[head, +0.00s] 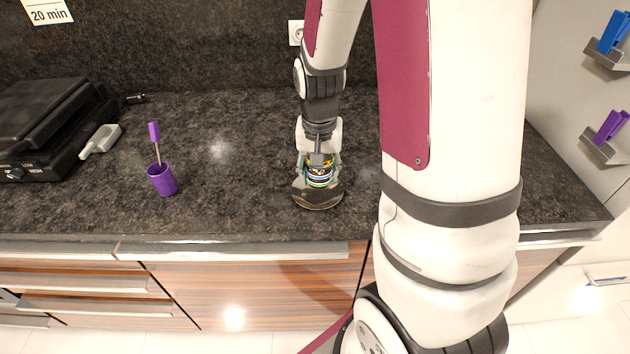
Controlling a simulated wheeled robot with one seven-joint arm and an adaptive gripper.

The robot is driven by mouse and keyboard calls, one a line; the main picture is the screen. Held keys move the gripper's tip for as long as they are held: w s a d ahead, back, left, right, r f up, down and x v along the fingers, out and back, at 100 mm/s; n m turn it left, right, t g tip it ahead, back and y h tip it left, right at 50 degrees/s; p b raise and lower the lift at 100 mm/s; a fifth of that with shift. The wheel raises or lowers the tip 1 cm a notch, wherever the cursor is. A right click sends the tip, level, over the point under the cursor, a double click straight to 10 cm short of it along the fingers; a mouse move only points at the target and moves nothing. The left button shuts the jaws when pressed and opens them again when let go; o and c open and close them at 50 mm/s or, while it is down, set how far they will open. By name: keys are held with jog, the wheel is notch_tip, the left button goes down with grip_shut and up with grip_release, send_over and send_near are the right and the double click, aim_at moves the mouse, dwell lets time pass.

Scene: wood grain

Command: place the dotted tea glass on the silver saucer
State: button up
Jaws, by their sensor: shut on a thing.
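My gripper (319,176) points down near the front of the dark counter and is shut on a small glass. The glass (320,182) shows coloured bands of yellow, blue and white between the fingers; its dots are too small to make out. A round dark, shiny dish (318,203), which looks like the silver saucer, lies directly below and around the glass in this view. My fingers hide part of the glass and the back of the saucer. I cannot tell whether the glass touches the saucer.
A purple cup (162,180) with a purple-handled utensil (155,137) stands to the left. A black grill (45,125) and a pale-handled tool (101,141) are farther left. The counter (235,200) between cup and saucer is clear. Its front edge is close below the saucer.

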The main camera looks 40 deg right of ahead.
aim_at(317, 181)
jog(key=f+b, duration=0.1)
jog(key=w+f+b, duration=0.1)
jog(key=f+b, duration=0.1)
jog(key=shift+d+f, duration=0.1)
jog(key=shift+f, duration=0.2)
jog(key=shift+f, duration=0.1)
jog(key=o, duration=1.1)
jog(key=shift+c, duration=0.2)
notch_tip(317, 181, up, 12)
jog(key=s+a+p, duration=0.1)
jog(key=s+a+r+n+t, duration=0.1)
jog(key=s+a+r+n, duration=0.3)
jog(key=s+a+r, duration=0.1)
jog(key=s+a+r+n+t+y, duration=0.1)
jog(key=s+a+r+n, duration=0.3)
jog(key=s+a, duration=0.4)
jog(key=shift+s+a+r+t, duration=0.2)
jog(key=shift+s+r+t, duration=0.2)
jog(key=shift+s+t, duration=0.3)
